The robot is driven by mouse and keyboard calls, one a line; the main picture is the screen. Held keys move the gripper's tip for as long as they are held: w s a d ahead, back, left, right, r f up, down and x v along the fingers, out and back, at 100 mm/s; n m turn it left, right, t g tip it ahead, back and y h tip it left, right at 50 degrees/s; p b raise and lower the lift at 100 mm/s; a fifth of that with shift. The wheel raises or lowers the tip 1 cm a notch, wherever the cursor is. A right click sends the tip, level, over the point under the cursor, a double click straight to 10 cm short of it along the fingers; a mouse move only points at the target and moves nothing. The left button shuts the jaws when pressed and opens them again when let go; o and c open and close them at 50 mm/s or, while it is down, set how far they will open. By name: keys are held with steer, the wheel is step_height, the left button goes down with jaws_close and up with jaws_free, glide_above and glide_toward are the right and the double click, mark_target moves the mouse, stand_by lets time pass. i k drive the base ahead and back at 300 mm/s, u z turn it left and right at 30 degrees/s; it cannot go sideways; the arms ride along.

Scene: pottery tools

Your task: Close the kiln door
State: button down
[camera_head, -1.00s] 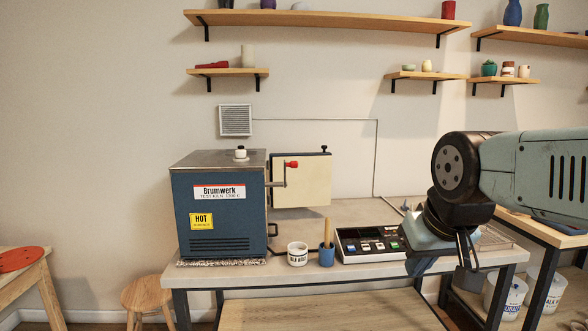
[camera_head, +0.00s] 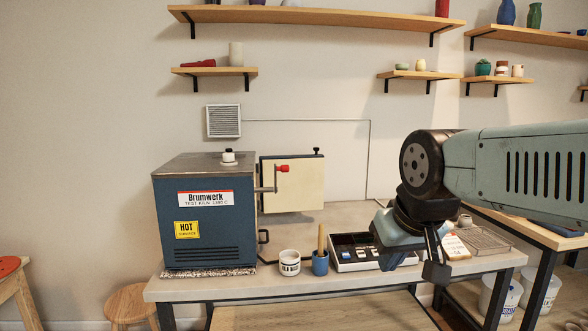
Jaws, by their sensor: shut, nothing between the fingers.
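The blue kiln (camera_head: 195,222) with a grey top stands at the left of the workbench. Its door (camera_head: 303,187), a cream-faced panel with a dark edge, stands swung open to the right of the kiln. A lever with a red knob (camera_head: 283,169) shows in front of the door's left part. My gripper (camera_head: 437,270) points down over the bench's right part, right of the control box and well apart from the door. Its fingers are together and empty. The kiln's opening faces right and is hidden from this view.
A white labelled cup (camera_head: 289,262) and a blue cup (camera_head: 320,263) with a wooden tool stand before the door. A wire rack (camera_head: 482,240) lies farther right. Bare bench top shows behind the cups.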

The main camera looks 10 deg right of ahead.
mark_target(301, 189)
steer(key=i, duration=1.45)
steer(key=z, duration=0.05)
